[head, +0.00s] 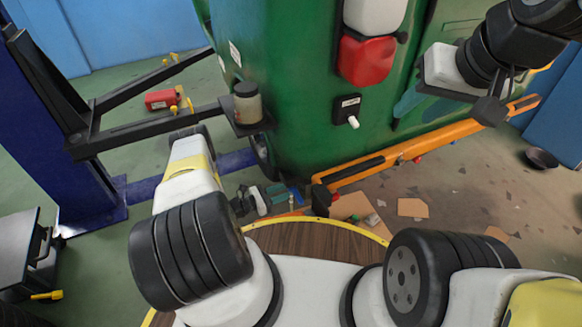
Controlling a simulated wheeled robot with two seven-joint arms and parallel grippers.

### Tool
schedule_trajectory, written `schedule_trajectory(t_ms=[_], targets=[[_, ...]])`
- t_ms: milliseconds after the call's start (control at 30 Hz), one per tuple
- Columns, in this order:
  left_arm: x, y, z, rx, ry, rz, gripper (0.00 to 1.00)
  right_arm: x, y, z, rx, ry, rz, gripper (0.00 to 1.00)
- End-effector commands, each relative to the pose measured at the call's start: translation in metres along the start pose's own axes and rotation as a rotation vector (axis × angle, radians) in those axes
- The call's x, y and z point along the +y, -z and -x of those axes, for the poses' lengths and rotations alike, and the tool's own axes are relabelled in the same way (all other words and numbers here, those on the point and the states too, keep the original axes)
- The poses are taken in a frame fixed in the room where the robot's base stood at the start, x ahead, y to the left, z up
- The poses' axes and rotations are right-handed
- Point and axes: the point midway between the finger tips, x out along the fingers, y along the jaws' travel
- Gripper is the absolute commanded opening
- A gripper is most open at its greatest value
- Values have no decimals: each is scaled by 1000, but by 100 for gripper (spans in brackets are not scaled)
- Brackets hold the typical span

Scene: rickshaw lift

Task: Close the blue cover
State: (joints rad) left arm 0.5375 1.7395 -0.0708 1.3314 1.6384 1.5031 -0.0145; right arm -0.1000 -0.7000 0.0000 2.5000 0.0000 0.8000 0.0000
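The green vehicle body (300,90) fills the upper middle. A teal-blue flap-like piece (408,102) shows on its right side, partly behind my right arm; I cannot tell for certain that it is the blue cover, or whether it is open. My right gripper (491,108) is at the upper right, to the right of this piece and over the orange bar. Its fingers are dark and seen at an angle, so its opening is unclear. No held object shows in it. My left arm reaches up at the left, but its fingers do not show.
An orange bar (425,143) runs along the vehicle's lower right side. A black lift arm (150,120) with a jar (248,103) on its end stands left. A red box (161,99) and scattered scraps lie on the floor. A black bowl (541,158) is far right.

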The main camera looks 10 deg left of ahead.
Motion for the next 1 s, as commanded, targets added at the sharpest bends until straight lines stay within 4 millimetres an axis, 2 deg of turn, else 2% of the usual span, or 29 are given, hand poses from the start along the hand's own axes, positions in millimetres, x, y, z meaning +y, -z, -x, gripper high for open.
schedule_trajectory(t_ms=[267, 700, 1000], targets=[[2, -4, -2, 39, -4, -1, 0, 0, 0, 0, 0, 0, 0, 38], [2, -20, -22, 372, -4, -1, 0, 0, 0, 0, 0, 0, 0, 38], [2, -20, -24, 404, -3, -1, 0, 0, 0, 0, 0, 0, 0, 38]])
